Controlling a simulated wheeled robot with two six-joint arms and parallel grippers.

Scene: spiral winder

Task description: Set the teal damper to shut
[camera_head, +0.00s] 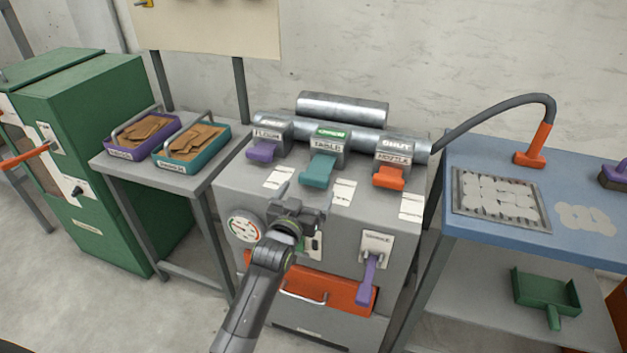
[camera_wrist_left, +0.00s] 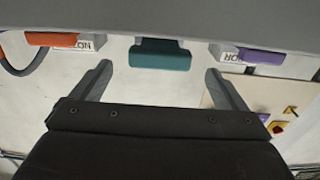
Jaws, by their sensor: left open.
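The teal damper handle (camera_head: 319,171) sticks out from the middle grey damper box on top of the grey machine. In the left wrist view the teal handle (camera_wrist_left: 160,54) shows near the top centre, between and beyond the two fingertips. My left gripper (camera_head: 304,192) is open and empty, in front of and below the teal handle in the head view, apart from it as far as I can tell. It also shows in the left wrist view (camera_wrist_left: 158,70), fingers spread to either side. My right gripper is not in view.
A purple handle (camera_head: 263,150) is left of the teal one and an orange handle (camera_head: 388,178) right of it. A purple lever (camera_head: 368,280) hangs on the machine's front beside an orange drawer (camera_head: 322,287). A blue table (camera_head: 500,228) stands right.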

